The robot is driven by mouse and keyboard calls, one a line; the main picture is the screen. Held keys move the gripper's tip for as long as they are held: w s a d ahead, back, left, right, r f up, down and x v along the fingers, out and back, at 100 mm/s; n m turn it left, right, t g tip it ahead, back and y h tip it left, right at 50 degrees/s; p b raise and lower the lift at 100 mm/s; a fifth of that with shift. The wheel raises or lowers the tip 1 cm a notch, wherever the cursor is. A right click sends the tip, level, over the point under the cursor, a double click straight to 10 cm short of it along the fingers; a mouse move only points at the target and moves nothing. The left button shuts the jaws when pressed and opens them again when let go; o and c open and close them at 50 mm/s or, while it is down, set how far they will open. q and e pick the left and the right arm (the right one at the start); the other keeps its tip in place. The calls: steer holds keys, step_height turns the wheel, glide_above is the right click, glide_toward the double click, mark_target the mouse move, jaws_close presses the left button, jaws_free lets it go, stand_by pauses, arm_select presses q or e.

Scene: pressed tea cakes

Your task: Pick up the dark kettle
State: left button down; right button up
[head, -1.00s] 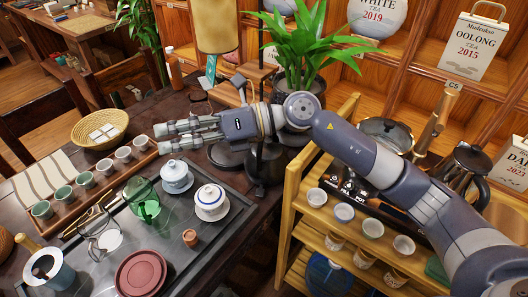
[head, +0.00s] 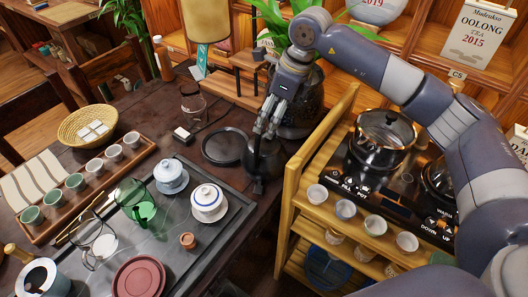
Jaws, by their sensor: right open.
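The dark kettle (head: 264,160) stands at the right edge of the dark wooden table, beside the tea tray. My right gripper (head: 268,130) points down at its top, with the fingers in front of or just over its upper part. The gripper is open. I cannot tell whether the fingers touch the kettle. The fingers and the dark surroundings hide part of its top and handle. My left gripper is not in view.
A round black plate (head: 224,146) lies left of the kettle. A white lidded bowl (head: 208,203) stands on the tea tray (head: 222,240) nearby. A dark plant pot (head: 306,112) is close behind. The wooden cart (head: 292,205), with a glass pot (head: 384,130), is to the right.

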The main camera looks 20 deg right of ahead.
mark_target(264, 138)
steer(key=shift+p+x, duration=0.8)
steer(key=shift+x, duration=2.25)
steer(key=shift+a+r, duration=0.1)
steer(key=shift+a, duration=0.05)
steer(key=c, duration=1.7)
steer(key=shift+w+r, duration=0.1)
